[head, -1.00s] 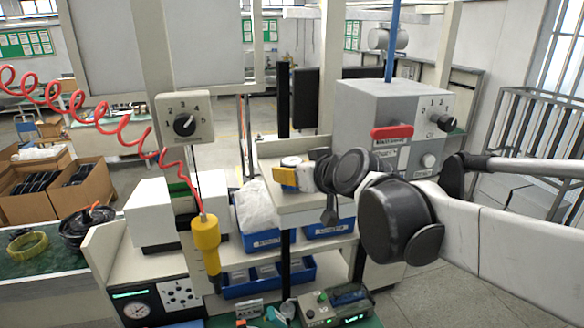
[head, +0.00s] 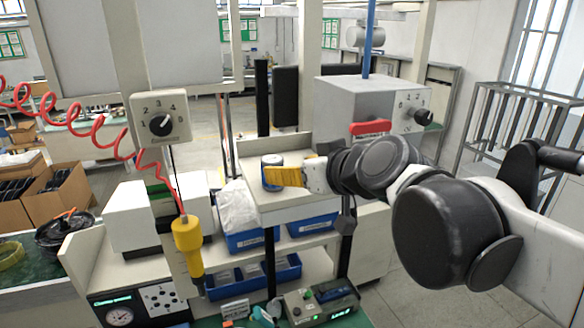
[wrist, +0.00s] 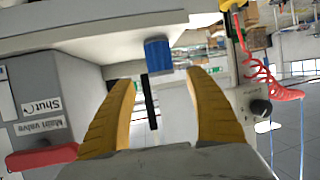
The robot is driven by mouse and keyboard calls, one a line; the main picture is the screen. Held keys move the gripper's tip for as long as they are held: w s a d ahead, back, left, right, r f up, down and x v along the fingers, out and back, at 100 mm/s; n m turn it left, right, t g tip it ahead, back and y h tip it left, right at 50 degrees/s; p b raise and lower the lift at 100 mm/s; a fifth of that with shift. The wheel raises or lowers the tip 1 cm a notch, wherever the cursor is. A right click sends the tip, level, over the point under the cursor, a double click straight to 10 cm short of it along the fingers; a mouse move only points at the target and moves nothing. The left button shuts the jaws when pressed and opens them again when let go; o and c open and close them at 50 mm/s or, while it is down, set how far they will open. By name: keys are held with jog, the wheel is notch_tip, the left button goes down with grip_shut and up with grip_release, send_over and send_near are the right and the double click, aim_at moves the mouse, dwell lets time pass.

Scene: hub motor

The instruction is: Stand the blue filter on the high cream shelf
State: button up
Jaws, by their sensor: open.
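The blue filter (head: 271,168), with a pale top, stands upright on the high cream shelf (head: 262,208). My gripper (head: 284,176) has yellow fingers and is just right of the filter in the head view, partly overlapping its lower edge. In the wrist view, which looks upside down, the filter (wrist: 158,56) sits against the cream shelf (wrist: 100,38), just beyond and between the spread fingertips of my gripper (wrist: 160,76). Nothing lies between the fingers, and neither finger appears to touch the filter.
A grey box with a red handle (head: 370,127) stands right of the shelf, close behind my arm. A yellow tool (head: 188,248) hangs on a red coiled hose at left. Blue bins (head: 313,225) sit on the level below. The shelf left of the filter is clear.

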jog(key=s+d+f+m+g+h, duration=0.2)
jog(key=s+d+f+h, duration=0.1)
jog(key=s+d+f, duration=0.4)
jog(key=s+d+f+m+g+h, duration=0.3)
jog(key=s+d+f, duration=0.5)
jog(key=s+f, duration=0.3)
notch_tip(320, 180, down, 2)
jog(key=shift+f, duration=0.25)
jog(key=shift+s, duration=0.1)
